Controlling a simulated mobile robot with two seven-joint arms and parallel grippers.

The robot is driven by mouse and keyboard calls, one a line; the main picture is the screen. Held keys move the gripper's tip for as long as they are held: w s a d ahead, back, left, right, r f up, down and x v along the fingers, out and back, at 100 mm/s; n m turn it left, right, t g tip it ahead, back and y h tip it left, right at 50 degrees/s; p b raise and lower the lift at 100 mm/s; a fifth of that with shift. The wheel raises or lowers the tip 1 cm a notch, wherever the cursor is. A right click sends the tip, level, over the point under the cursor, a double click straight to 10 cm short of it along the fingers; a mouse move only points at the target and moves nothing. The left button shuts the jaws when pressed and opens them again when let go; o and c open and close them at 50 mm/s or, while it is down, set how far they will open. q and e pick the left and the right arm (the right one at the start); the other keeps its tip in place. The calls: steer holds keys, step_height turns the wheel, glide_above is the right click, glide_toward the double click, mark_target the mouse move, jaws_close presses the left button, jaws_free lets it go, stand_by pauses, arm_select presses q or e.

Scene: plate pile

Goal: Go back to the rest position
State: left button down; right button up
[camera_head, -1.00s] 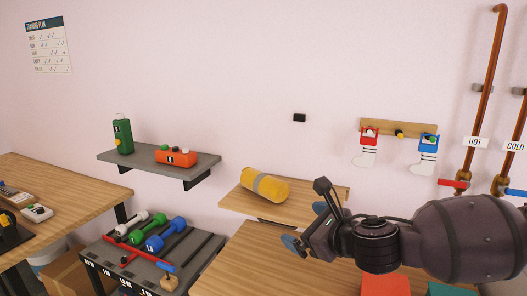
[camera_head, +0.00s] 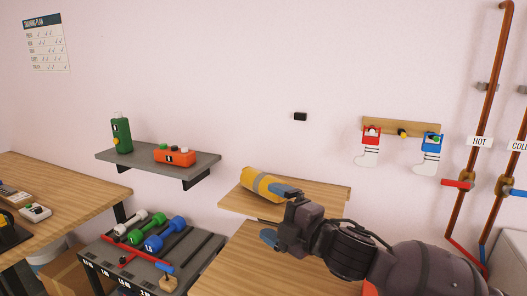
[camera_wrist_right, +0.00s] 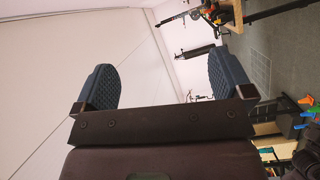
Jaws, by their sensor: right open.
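My right gripper (camera_head: 277,213) comes in from the lower right in the head view, above the wooden table (camera_head: 250,268). My left gripper is not in the head view.
A grey shelf (camera_head: 205,162) holds a green bottle (camera_head: 121,135) and an orange box (camera_head: 174,155). A rack (camera_head: 205,247) with several dumbbells stands below. Copper pipes (camera_head: 487,90) and socks on a wooden hook rail (camera_head: 385,125) are at right.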

steer(key=s+d+f+m+t+h, duration=0.25)
steer(key=d+f+m+h, duration=0.25)
steer(key=d+f+m, duration=0.5)
steer(key=s+d+f+m+t+h, duration=0.1)
steer(key=s+d+f+m+h, duration=0.3)
steer(key=d+f+m, duration=0.65)
steer(key=s+d+f+m+g+h, duration=0.1)
steer(key=s+d+f+g+h, duration=0.1)
steer(key=s+f, duration=0.6)
steer(key=s+d+f+m+g+h, duration=0.2)
steer(key=s+d+f, duration=0.1)
steer(key=s+f, duration=0.6)
steer(key=shift+s, duration=0.55)
